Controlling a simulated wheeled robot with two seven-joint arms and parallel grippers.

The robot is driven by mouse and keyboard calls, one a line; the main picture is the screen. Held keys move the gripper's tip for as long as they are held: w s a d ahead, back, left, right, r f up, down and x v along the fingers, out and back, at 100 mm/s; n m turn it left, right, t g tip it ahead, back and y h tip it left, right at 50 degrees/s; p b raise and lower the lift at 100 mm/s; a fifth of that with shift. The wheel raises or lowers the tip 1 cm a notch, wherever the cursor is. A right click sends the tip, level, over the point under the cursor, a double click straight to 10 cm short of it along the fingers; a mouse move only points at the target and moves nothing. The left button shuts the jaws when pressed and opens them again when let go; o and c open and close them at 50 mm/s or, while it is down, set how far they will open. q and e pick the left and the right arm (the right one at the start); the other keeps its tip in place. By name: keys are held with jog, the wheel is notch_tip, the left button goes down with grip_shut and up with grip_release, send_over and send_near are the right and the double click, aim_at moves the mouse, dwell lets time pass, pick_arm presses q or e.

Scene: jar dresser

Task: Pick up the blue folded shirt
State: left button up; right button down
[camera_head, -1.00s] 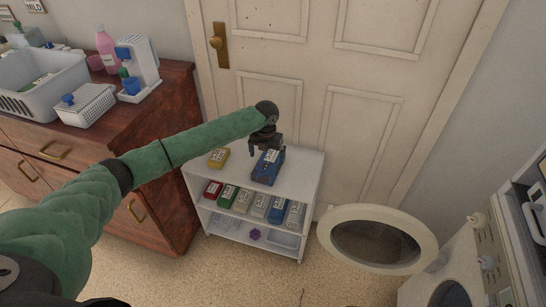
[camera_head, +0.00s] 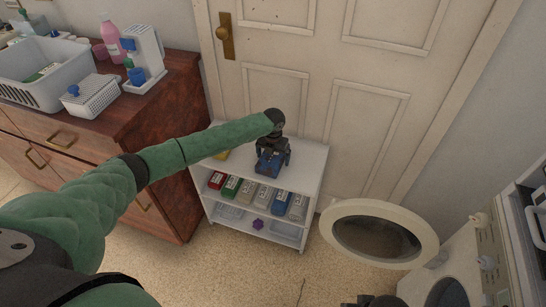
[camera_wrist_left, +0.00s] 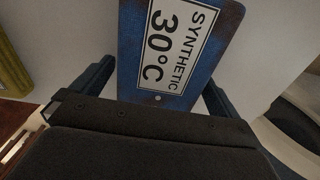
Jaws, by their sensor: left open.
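A blue block-like item (camera_head: 266,168) lies on top of the white shelf unit (camera_head: 309,168). In the left wrist view the blue item (camera_wrist_left: 180,82) has a worn blue surface and a white label reading "SYNTHETIC 30°C". I cannot tell from its look whether it is a folded shirt. My left gripper (camera_head: 273,159) is open right above it, pointing down. In the left wrist view its fingers (camera_wrist_left: 158,78) stand on either side of the blue item; contact cannot be told. A dark part at the bottom edge, seemingly my right gripper (camera_head: 373,301), is mostly cut off.
A yellow item (camera_head: 222,155) lies on the shelf top to the left, partly behind my arm. Several coloured items, one blue (camera_head: 279,202), stand on the shelf below. A wooden dresser (camera_head: 150,120) is at left; an open round washer door (camera_head: 428,232) is at right.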

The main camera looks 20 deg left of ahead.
pick_arm(q)
jog(key=c, duration=0.9)
